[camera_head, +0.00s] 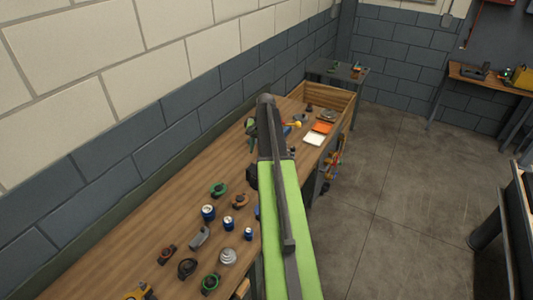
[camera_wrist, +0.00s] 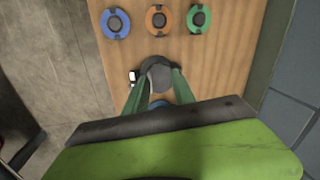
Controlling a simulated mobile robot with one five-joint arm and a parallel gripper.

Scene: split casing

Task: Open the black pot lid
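A round black pot (camera_wrist: 146,64) with a dark grey round top sits on the wooden bench in the wrist view. My gripper (camera_wrist: 160,74) points at it, its two green fingers apart, one on each side of the round top. Whether the fingers touch it, I cannot tell. The near side of the pot is partly hidden by the fingers. In the head view my arm covers much of the bench, and I cannot make out the black pot there with certainty.
Blue (camera_wrist: 115,22), orange (camera_wrist: 158,19) and green (camera_wrist: 198,18) round pots stand in a row beyond it. A small white item (camera_wrist: 132,77) lies beside the left finger. In the head view, cans and rings stand on the bench (camera_head: 130,205) along the wall; floor (camera_head: 400,220) is open at right.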

